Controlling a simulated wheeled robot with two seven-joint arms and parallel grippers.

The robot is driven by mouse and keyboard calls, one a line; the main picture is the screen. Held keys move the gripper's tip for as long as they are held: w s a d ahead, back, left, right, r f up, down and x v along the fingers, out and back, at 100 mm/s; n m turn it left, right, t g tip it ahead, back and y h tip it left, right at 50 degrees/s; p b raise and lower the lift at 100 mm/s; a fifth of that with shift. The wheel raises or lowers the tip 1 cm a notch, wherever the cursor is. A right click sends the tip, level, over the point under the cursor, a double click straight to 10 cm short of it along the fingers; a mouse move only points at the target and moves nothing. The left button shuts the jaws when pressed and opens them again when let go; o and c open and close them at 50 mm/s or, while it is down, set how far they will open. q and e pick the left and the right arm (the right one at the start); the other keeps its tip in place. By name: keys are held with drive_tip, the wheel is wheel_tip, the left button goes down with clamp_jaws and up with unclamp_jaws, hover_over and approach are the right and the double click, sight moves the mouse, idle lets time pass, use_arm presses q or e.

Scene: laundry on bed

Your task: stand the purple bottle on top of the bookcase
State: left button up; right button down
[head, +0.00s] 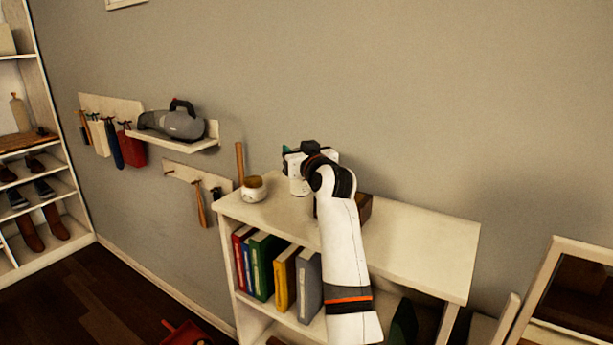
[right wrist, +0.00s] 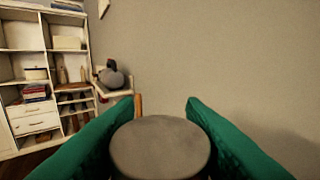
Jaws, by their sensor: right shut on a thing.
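My right gripper (head: 289,162) is over the back of the bookcase's top (head: 420,246), with its arm reaching across from the front. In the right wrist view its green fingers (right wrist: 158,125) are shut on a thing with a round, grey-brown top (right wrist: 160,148). This seems to be the bottle, but no purple shows and its sides are hidden. In the head view the gripper and wrist hide most of it, and I cannot tell whether its base touches the bookcase's top. My left gripper is in neither view.
A pale pot (head: 253,193) stands on the bookcase's left end, close to the gripper. A brown box (head: 365,208) is behind my arm. The right part of the top is clear. A wall shelf (head: 178,143) holds a grey handheld vacuum (head: 175,124).

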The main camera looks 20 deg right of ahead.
drive_tip(key=shift+s+a+f, duration=0.1)
drive_tip(key=shift+s+f, duration=0.05)
drive_tip(key=shift+f, duration=0.6)
drive_tip(key=shift+w+f, duration=0.3)
drive_tip(key=shift+f, duration=0.3)
wheel_tip(320, 180, down, 3)
drive_tip(key=shift+w+r+p, duration=0.1)
drive_tip(key=shift+w+p, duration=0.05)
drive_tip(key=shift+p, duration=0.4)
drive_tip(key=c, duration=0.9)
unclamp_jaws()
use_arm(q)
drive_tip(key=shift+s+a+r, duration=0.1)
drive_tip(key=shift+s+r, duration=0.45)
